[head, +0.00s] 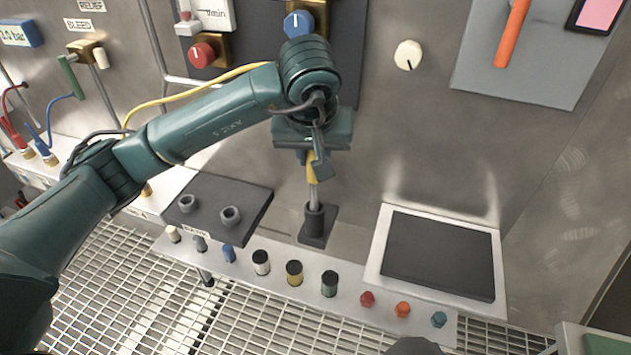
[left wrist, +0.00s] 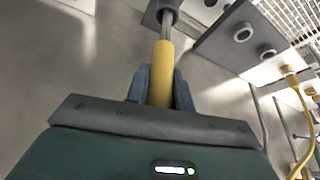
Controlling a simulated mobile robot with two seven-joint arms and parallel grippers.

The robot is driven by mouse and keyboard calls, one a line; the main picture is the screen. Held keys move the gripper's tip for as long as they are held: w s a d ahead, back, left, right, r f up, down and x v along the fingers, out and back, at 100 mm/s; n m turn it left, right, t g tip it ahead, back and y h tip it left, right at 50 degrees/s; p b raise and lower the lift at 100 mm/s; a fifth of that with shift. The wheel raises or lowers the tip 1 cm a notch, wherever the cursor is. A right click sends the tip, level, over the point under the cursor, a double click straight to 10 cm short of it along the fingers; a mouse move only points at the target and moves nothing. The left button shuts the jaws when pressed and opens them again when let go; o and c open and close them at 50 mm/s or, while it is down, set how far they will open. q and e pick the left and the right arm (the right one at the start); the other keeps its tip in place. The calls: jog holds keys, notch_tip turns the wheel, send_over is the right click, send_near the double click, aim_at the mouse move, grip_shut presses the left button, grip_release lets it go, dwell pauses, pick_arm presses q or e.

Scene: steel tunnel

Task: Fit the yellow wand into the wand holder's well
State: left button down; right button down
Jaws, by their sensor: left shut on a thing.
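The yellow wand (left wrist: 162,72) has a yellow grip and a thin grey metal shaft. In the head view a little of the yellow wand (head: 311,172) shows below my left gripper (head: 318,170), with the shaft pointing down. My left gripper is shut on the yellow grip, one finger on each side in the left wrist view (left wrist: 160,85). The wand holder (head: 315,222) is a dark upright cylinder on a dark square base. The shaft's lower end is hidden at the cylinder's mouth; how deep it sits I cannot tell. The wand holder also shows in the left wrist view (left wrist: 153,18).
A dark block with two round sockets (head: 248,190) stands left of the holder. A white-framed dark pad (head: 440,252) lies to its right. Several small coloured pegs line the shelf (head: 190,248) in front. A yellow hose (head: 200,90) runs behind my left arm. Knobs (head: 298,23) are on the wall above.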

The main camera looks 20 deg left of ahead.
aim_at(315, 179)
pick_arm(q)
notch_tip(315, 179, down, 5)
jog(key=shift+r, duration=0.1)
pick_arm(e)
jog(key=shift+d+f, duration=0.1)
jog(key=shift+f, duration=0.1)
pick_arm(q)
jog(key=shift+f, duration=0.4)
jog(key=c, duration=1.2)
grip_release()
jog(key=shift+r, duration=0.1)
pick_arm(e)
jog(key=shift+w+r, duration=0.1)
jog(key=shift+r, duration=0.05)
